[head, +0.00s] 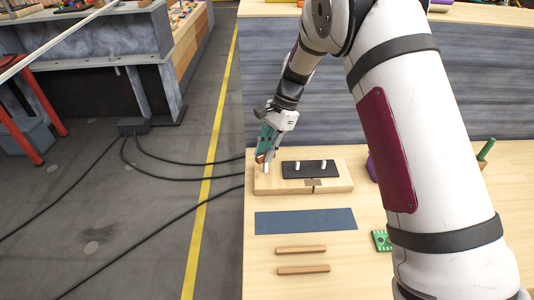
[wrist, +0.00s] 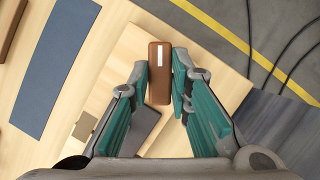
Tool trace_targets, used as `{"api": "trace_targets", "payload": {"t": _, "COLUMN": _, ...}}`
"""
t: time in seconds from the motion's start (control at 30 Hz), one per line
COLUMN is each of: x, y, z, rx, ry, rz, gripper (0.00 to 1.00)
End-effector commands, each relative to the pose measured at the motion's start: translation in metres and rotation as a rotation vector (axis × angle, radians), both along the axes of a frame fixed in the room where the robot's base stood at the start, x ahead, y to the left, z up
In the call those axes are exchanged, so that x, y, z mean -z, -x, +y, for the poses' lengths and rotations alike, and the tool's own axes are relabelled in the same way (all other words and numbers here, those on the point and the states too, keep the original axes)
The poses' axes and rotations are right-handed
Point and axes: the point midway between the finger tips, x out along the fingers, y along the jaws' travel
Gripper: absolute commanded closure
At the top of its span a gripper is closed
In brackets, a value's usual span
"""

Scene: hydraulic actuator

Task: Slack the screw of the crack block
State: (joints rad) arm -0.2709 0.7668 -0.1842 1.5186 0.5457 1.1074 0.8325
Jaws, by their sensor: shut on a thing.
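My gripper (head: 265,152), with teal finger pads, is at the left end of a pale wooden block (head: 332,188) on the table. In the wrist view its fingers are shut on a brown block-like piece (wrist: 160,85) with a pale strip on top, one finger on each side. The wooden block carries a dark plate (head: 310,172) with two small white pegs. A small tan patch with a dark line shows at the wooden block's front edge. I cannot tell which part is the screw; my fingers hide part of the left end.
A blue-grey mat (head: 305,221) lies in front of the block, with two wooden bars (head: 302,250) nearer still. A green piece (head: 381,240) and a purple object (head: 372,168) are to the right, partly behind my arm. A grey panel (head: 300,110) stands behind.

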Motion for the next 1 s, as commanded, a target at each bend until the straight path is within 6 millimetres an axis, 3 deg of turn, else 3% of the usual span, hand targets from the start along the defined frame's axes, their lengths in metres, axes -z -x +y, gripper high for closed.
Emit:
{"api": "trace_targets", "payload": {"t": 0.6, "x": 0.0013, "y": -0.004, "z": 0.0024, "rx": -0.579, "ry": 0.001, "rz": -0.003, "gripper": 1.0}}
{"api": "trace_targets", "payload": {"t": 1.0, "x": 0.0004, "y": -0.0035, "z": 0.0037, "rx": -0.854, "ry": 0.001, "rz": -0.002, "gripper": 1.0}}
